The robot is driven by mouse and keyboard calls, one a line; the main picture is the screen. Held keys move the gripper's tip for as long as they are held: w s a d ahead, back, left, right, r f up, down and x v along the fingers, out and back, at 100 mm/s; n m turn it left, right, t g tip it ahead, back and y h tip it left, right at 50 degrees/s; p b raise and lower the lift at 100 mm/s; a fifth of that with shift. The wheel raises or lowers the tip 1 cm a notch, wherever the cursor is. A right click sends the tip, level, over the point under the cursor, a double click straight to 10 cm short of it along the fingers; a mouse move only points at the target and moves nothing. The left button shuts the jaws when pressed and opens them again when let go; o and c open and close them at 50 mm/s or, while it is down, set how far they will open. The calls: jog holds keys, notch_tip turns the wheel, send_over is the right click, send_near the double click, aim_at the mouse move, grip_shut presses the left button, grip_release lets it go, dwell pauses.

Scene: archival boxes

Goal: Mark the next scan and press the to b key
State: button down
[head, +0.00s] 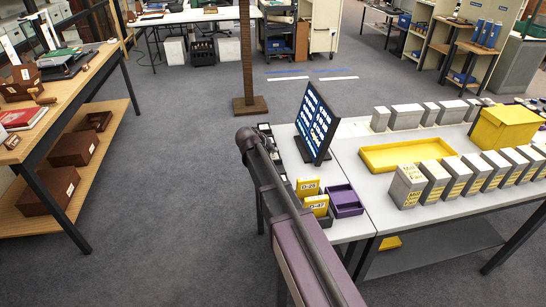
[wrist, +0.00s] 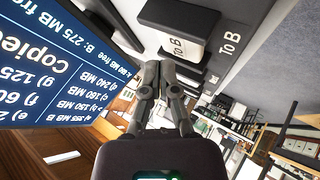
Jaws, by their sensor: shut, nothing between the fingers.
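In the wrist view my gripper (wrist: 160,68) is shut and empty, its fingertips close together. The head view shows the screen (head: 318,122) on the table; my arm hides my gripper there.
A yellow tray (head: 405,153) and several grey boxes (head: 407,187) fill the right table. A wooden shelf table (head: 100,65) is at left. Floor between is clear.

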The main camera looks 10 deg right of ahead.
aim_at(273, 157)
jog(key=shift+f, duration=0.2)
dwell(0.5)
jog(key=shift+f+b, duration=0.25)
jog(key=shift+b, duration=0.2)
jog(key=shift+f+b, duration=0.4)
jog(key=shift+b, duration=0.05)
dwell(0.8)
jog(key=shift+r, duration=0.2)
dwell(0.3)
jog(key=shift+r+p, duration=0.7)
jog(key=shift+p, duration=0.2)
jog(key=shift+r+p, duration=2.5)
jog(key=shift+p, duration=0.05)
